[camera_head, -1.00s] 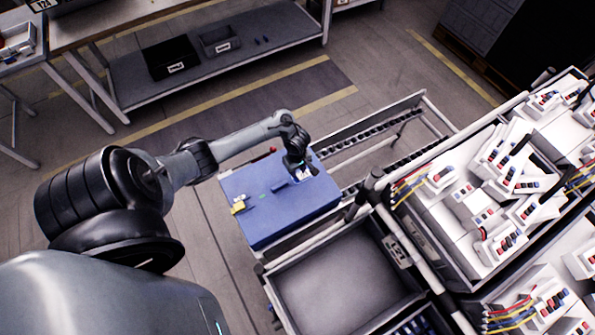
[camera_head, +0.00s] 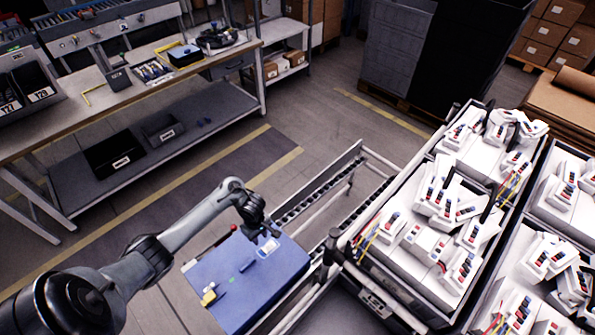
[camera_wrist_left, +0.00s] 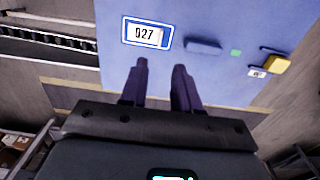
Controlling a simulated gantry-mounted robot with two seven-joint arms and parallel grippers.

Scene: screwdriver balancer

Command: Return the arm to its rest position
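My left arm comes in from the left, and its gripper (camera_head: 264,232) is at the far end of the blue box (camera_head: 240,291), by the white label. In the left wrist view the two dark fingers of this gripper (camera_wrist_left: 160,68) are apart with nothing between them. I cannot tell the exact gap between fingers and box. My right arm and gripper are not in view.
The box sits on a roller conveyor (camera_head: 318,190). Crates of white devices (camera_head: 440,205) stand to the right. A workbench (camera_head: 135,90) with a lower shelf stands at the back left. Open floor (camera_head: 310,120) lies between bench and conveyor.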

